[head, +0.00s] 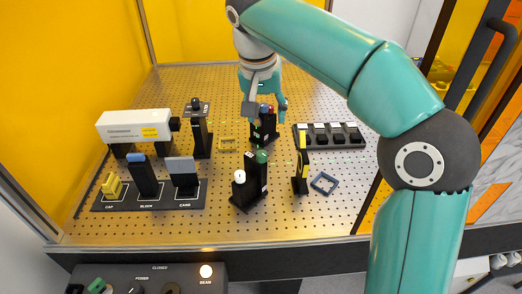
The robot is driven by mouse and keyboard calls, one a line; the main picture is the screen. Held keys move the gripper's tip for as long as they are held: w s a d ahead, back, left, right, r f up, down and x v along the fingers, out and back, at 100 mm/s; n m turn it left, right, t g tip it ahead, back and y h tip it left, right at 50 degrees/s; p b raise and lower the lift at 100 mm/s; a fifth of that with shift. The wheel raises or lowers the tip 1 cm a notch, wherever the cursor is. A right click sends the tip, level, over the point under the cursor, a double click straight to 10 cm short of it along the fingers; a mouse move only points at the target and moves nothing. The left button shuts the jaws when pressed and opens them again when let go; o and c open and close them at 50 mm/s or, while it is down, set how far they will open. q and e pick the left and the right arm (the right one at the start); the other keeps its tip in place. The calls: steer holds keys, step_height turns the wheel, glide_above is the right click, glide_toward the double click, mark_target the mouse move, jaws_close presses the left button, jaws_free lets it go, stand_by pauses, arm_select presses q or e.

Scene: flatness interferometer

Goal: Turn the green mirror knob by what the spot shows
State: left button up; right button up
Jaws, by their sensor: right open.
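The green mirror knob (261,156) sits on top of a black mount (251,170) near the middle of the perforated table. A white round knob (240,176) is on the same assembly, in front and to the left. My right gripper (266,106) is open and points down over another black mount (264,130) farther back. That mount has a red and a blue knob on top, partly between or behind the fingers; contact cannot be told. The gripper is behind and above the green knob, apart from it. The spot cannot be made out clearly. My left gripper is not in view.
A white laser housing (135,125) stands at left. A tray (103,206) holds a yellow cap, a block and a card. A black post (202,130), an upright yellow-faced piece (303,142), a blue frame (324,183) and a black rack (330,128) stand around. A control panel (140,280) is in front.

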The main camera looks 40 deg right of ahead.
steer(key=s+a+r+n+t+b, duration=0.1)
steer(key=s+a+r+t, duration=0.1)
steer(key=s+a, duration=0.15)
glide_toward(261, 153)
steer(key=x, duration=0.9)
steer(key=shift+d+f+b, duration=0.1)
steer(key=shift+b, duration=0.25)
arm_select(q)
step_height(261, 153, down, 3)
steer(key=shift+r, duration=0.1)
arm_select(e)
jaws_close()
steer(key=shift+w+f+b, duration=0.1)
steer(key=shift+b, duration=0.3)
steer(key=shift+m, duration=0.4)
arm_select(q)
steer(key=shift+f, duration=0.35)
